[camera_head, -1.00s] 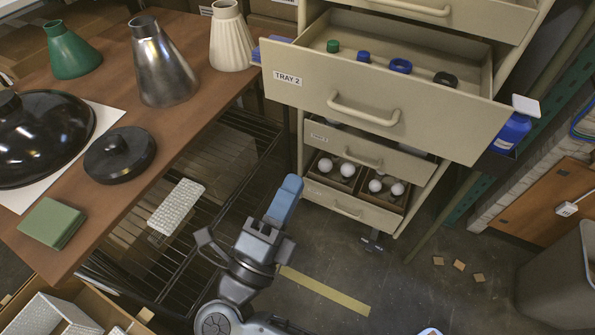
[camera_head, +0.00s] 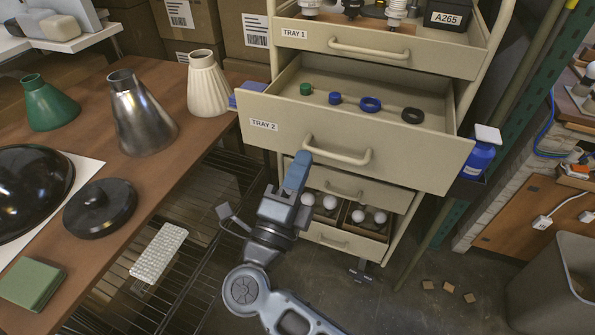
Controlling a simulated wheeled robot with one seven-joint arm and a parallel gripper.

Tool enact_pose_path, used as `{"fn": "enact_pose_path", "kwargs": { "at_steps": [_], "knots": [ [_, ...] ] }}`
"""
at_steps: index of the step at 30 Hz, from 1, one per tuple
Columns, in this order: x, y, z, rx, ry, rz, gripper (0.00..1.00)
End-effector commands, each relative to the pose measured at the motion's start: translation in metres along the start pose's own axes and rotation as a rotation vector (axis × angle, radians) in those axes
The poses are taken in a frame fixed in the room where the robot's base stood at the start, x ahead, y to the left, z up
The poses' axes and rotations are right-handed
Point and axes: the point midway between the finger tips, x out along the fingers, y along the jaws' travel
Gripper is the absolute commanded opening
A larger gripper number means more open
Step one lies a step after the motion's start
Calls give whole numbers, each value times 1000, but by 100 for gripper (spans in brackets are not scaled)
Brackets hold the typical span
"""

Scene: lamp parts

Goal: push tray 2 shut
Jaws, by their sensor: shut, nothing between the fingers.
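Tray 2 (camera_head: 262,138) is a beige drawer with a curved bar handle (camera_head: 337,152). It stands pulled out from the cabinet, with its inside showing. In it lie a green cap (camera_head: 305,89), a small blue part (camera_head: 335,98), a blue ring (camera_head: 370,104) and a black ring (camera_head: 413,115). My gripper (camera_head: 298,170) is shut and empty, its blue fingers pointing up. In the picture, the fingertips overlap the front panel just left of the handle; I cannot tell if they touch it.
Tray 1 (camera_head: 390,57) is above, and lower drawers hold several white bulbs (camera_head: 330,201). A blue bottle (camera_head: 478,155) stands right of tray 2. The wooden table (camera_head: 130,195) with lamp shades is at left. A grey bin (camera_head: 555,285) is at lower right.

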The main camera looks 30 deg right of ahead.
Motion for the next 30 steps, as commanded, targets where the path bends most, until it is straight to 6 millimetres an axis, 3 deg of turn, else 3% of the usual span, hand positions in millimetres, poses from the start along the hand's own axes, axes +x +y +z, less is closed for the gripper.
{"fn": "enact_pose_path", "kwargs": {
  "at_steps": [8, 14, 30],
  "knots": [
    [2, 1, 0, 0, 1, 0, 0],
    [20, 9, 0, -2, 4, 0, 0],
    [136, 55, 2, 0, 4, 0, 0]
  ]
}}
